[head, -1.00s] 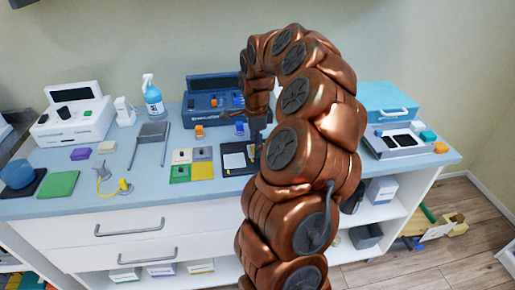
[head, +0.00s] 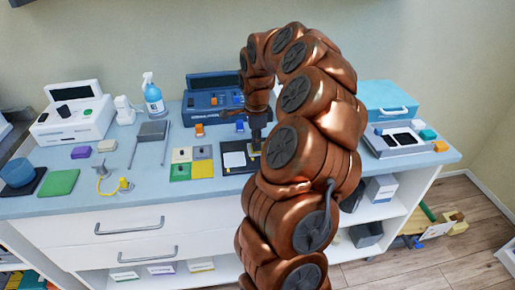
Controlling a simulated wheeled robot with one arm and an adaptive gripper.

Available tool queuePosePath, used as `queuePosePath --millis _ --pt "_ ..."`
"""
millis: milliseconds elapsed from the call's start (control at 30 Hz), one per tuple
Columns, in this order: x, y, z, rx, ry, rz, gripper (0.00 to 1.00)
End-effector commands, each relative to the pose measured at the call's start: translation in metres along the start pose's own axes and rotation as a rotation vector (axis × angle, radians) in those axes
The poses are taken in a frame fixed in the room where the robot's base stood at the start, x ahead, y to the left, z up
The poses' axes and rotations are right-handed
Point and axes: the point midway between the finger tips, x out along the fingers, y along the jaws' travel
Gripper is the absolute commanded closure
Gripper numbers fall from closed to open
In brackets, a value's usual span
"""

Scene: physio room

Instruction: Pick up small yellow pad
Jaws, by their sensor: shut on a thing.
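My gripper (head: 256,146) points down at the right part of a black tray (head: 229,170) on the blue-grey counter. It is shut on a small yellow pad (head: 254,154), of which only a little shows beside my arm. I cannot tell whether the pad is clear of the tray. A white square pad (head: 234,159) lies on the tray just left of the gripper. My arm hides the area to the right.
Left of the tray is a block of coloured squares (head: 191,163). Behind stands a dark blue device (head: 215,98) with orange and blue blocks in front. A spray bottle (head: 153,97) stands farther left. Right of my arm are a grey device (head: 398,139) and a teal case (head: 389,99).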

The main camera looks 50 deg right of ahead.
Motion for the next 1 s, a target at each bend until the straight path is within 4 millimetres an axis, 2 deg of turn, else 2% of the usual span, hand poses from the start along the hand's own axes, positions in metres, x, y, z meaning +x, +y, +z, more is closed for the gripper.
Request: queuePosePath --millis 367,867,1000 --pt "0.000 0.001 0.000 0.000 0.000 0.003 1.00" --pt "-0.035 0.000 0.000 0.001 -0.001 0.000 1.00" --pt "-0.035 0.010 0.005 -0.003 0.000 0.001 1.00"
